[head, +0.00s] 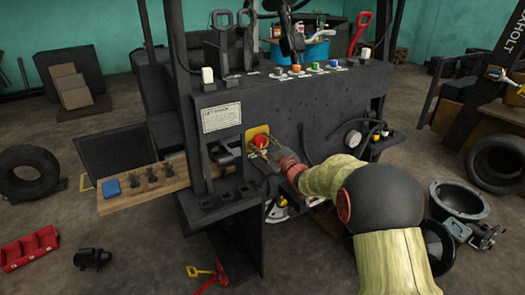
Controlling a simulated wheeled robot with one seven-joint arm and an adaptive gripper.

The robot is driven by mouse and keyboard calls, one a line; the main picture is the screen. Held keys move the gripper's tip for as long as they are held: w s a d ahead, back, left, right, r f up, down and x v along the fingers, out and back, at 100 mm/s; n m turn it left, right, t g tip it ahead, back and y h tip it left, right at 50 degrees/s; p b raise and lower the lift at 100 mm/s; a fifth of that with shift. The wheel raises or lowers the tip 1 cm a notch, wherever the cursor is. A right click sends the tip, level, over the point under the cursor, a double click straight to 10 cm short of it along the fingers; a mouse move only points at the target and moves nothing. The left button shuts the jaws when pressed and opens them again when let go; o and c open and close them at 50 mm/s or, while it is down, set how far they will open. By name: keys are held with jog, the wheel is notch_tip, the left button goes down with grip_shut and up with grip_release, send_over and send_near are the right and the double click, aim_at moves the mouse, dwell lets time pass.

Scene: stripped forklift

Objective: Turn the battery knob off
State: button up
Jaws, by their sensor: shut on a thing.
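The battery knob (260,141) is red and sits on a yellow plate (250,132) on the front of the dark forklift panel. My gripper (263,147) reaches in from the lower right, with its fingers at the knob. The jaws are shut on the knob, one finger on each side. The fingers and wrist hide the lower right part of the plate and some of the knob. The knob's exact angle is too small to read.
A white label (221,117) is left of the plate. A row of coloured knobs (314,66) lines the panel top. A gauge (353,139) with cables is at the right. A wooden board (125,202) juts out left. A tyre (28,172) and red tray (30,247) lie on the floor.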

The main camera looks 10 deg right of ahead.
jog(key=shift+f+n+b, duration=0.15)
jog(key=shift+n+b, duration=0.35)
jog(key=shift+n, duration=0.2)
jog(key=o, duration=1.1)
jog(key=shift+o, duration=0.3)
jog(key=v, duration=1.2)
